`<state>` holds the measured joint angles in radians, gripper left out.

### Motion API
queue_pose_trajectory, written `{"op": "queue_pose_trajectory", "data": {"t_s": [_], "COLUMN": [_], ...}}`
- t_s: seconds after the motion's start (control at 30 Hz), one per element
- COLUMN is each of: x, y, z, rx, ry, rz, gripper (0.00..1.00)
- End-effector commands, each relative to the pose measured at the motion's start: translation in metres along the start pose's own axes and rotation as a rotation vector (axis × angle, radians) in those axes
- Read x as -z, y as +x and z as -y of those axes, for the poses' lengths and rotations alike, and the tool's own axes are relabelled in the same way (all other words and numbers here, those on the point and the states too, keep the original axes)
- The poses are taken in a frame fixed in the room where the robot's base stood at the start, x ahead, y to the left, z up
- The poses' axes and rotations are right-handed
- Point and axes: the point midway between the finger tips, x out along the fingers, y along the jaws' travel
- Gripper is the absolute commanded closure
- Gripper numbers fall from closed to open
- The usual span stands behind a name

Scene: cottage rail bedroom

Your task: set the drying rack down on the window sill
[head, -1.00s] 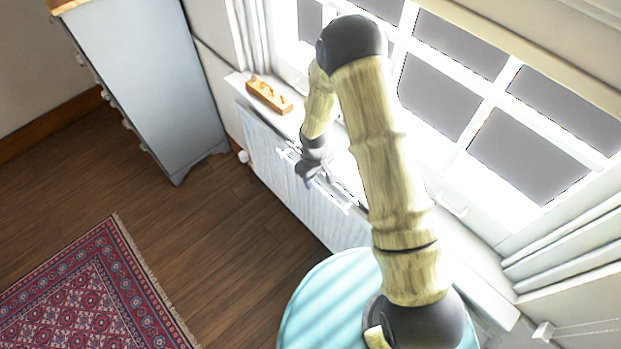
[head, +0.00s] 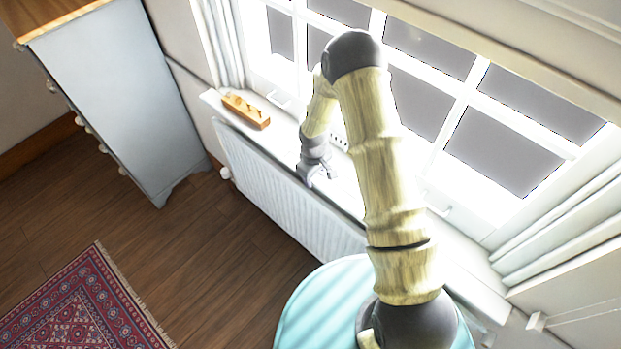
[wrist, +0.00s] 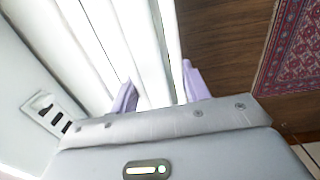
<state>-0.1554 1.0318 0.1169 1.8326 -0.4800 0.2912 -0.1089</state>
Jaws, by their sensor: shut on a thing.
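My gripper (head: 318,176) is over the front part of the window sill (head: 283,128), just above the radiator. In the wrist view its two lilac fingers (wrist: 160,90) are shut on a pale, bar-like part, which I take to be the drying rack (wrist: 152,68). Long white bars run away from the fingers there, and I cannot clearly separate rack from sill. In the head view the rack is lost in the glare and behind my gripper. I cannot tell whether it touches the sill.
A wooden block-like object (head: 246,111) lies at the sill's left end. A white radiator (head: 275,185) hangs below the sill. The bright window (head: 430,100) stands behind. A grey-blue dresser (head: 115,90) is at left, a round turquoise surface (head: 310,300) below my arm.

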Motion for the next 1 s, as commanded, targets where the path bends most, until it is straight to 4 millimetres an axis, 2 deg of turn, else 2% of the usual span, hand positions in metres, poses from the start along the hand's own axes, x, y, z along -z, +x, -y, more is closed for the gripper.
{"op": "queue_pose_trajectory", "data": {"t_s": [0.43,0.47,0.57,0.87,1.0], "x": [0.0003,0.0003,0.0004,0.0005,0.001], "y": [0.0027,0.0027,0.0027,0.0023,-0.005], "z": [-0.0059,-0.006,-0.0057,-0.0052,-0.0065], "rx": [0.0,-0.001,0.0,0.0,-0.002], "ry": [0.0,0.0,0.0,-0.001,0.001], "rz": [-0.001,-0.001,-0.001,-0.001,-0.003], "gripper": [0.75,0.5,0.3,0.28,0.28]}}
